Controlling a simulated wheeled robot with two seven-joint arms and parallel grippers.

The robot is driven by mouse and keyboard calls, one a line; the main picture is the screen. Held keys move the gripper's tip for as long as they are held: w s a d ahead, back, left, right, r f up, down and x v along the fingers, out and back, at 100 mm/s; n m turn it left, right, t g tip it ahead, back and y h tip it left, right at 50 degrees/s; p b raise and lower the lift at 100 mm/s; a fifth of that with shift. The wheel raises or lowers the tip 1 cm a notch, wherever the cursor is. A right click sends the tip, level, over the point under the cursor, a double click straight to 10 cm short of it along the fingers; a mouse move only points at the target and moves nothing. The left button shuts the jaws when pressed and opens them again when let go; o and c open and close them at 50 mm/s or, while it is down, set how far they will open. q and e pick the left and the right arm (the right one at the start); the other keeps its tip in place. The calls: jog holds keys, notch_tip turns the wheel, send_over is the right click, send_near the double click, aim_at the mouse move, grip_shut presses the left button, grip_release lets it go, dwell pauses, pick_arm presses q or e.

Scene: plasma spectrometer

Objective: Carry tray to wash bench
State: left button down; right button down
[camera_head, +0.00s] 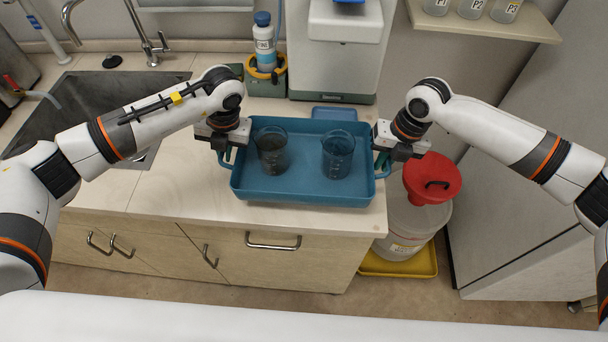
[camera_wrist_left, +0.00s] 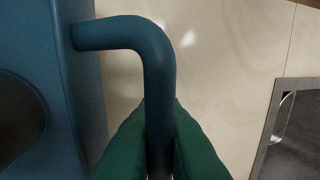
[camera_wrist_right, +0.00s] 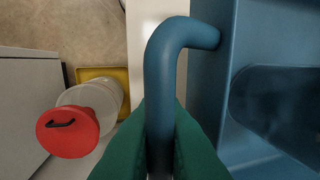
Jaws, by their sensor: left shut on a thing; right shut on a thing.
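My left gripper (camera_head: 228,154) is shut on the tray's left handle, whose bent bar (camera_wrist_left: 158,70) passes between green fingers in the left wrist view. My right gripper (camera_head: 383,158) is shut on the right handle (camera_wrist_right: 163,75). I cannot tell whether the tray touches the bench.
A sink (camera_head: 62,112) with a faucet (camera_head: 150,45) is at the left. A white instrument (camera_head: 338,55) and a bottle (camera_head: 264,45) stand behind the tray. A waste container with a red funnel lid (camera_head: 432,180) stands on the floor at right, beside a grey cabinet (camera_head: 530,160).

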aim_at(228, 173)
pick_arm(q)
jog(key=shift+s+r, duration=0.1)
jog(key=shift+s, duration=0.1)
pick_arm(e)
jog(key=shift+s+d+r, duration=0.1)
jog(key=shift+s+d, duration=0.1)
jog(key=shift+d, duration=0.05)
